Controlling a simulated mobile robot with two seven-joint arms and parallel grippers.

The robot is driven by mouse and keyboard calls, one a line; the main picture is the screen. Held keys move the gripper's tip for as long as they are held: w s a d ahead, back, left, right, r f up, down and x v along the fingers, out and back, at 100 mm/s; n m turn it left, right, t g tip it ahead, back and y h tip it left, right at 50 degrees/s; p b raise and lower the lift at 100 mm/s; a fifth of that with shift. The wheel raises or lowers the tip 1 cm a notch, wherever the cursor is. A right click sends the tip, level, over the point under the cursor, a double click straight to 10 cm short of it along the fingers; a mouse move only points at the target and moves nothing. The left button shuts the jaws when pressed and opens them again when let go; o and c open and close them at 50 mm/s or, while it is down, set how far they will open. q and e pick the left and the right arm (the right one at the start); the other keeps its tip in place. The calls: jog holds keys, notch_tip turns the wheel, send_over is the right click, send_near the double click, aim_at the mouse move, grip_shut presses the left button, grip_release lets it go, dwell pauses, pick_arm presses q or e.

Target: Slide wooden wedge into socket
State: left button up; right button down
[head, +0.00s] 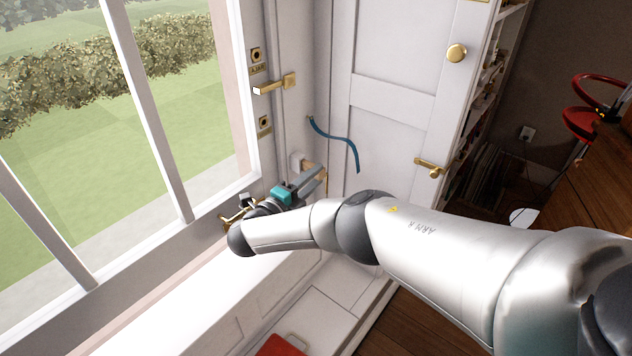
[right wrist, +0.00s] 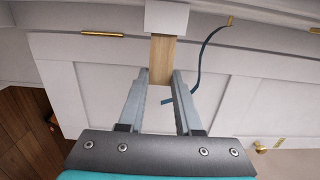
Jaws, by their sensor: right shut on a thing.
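The wooden wedge (right wrist: 161,58) is a pale, straight-sided strip in the right wrist view. Its near end lies between the fingertips of my right gripper (right wrist: 160,81), which is shut on it. The far end of the wedge meets the white socket block (right wrist: 167,17) on the frame; whether it is inside the block or only against it, I cannot tell. In the head view the right gripper (head: 318,178) reaches the corner beside the window, just below the white block (head: 296,160). The wedge (head: 308,166) shows there as a small tan piece. My left gripper is not in view.
A blue cord (head: 338,136) hangs beside the block, also in the right wrist view (right wrist: 199,66). A red object (head: 281,346) lies below.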

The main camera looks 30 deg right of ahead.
jog(key=shift+w, duration=0.1)
jog(key=c, duration=0.5)
grip_release()
jog(key=shift+p+v, duration=1.45)
jog(key=shift+v, duration=6.2)
